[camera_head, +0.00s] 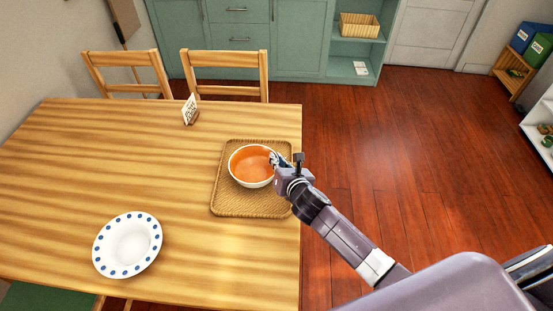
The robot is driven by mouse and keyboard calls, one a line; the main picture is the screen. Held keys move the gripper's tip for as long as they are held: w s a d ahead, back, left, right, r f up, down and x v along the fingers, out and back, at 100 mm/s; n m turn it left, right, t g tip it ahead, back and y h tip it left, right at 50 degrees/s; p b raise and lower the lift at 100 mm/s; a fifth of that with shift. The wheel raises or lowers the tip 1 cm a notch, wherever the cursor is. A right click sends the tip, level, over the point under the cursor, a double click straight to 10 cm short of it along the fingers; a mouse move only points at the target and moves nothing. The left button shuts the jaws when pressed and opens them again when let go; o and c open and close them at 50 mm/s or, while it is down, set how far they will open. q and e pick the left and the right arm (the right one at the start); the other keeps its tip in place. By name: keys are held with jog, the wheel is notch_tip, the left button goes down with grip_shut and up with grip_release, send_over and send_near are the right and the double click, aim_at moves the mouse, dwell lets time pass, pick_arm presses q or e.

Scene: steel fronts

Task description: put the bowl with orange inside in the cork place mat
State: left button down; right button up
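A white bowl with an orange inside (250,168) is over the woven cork place mat (240,203), near the right edge of the wooden table. It looks upright, and I cannot tell whether its base rests on the mat. My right gripper (277,159) is at the bowl's right rim, with its fingertips touching or overlapping the rim. The fingers are small and partly hidden, so I cannot tell whether they are shut on the rim. My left gripper is not in view.
A white plate with blue dots (127,245) lies on the table (60,180) at the front left. A small standing card (189,109) is near the back edge. Two wooden chairs (225,60) stand behind the table. Red floor is open to the right.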

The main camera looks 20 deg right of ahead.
jog(key=o, duration=0.4)
jog(key=shift+s+r, duration=0.1)
jog(key=shift+r, duration=0.05)
jog(key=v, duration=1.1)
jog(key=shift+s+r, duration=0.15)
jog(key=shift+s, duration=0.25)
jog(key=shift+o, duration=0.4)
dwell(0.5)
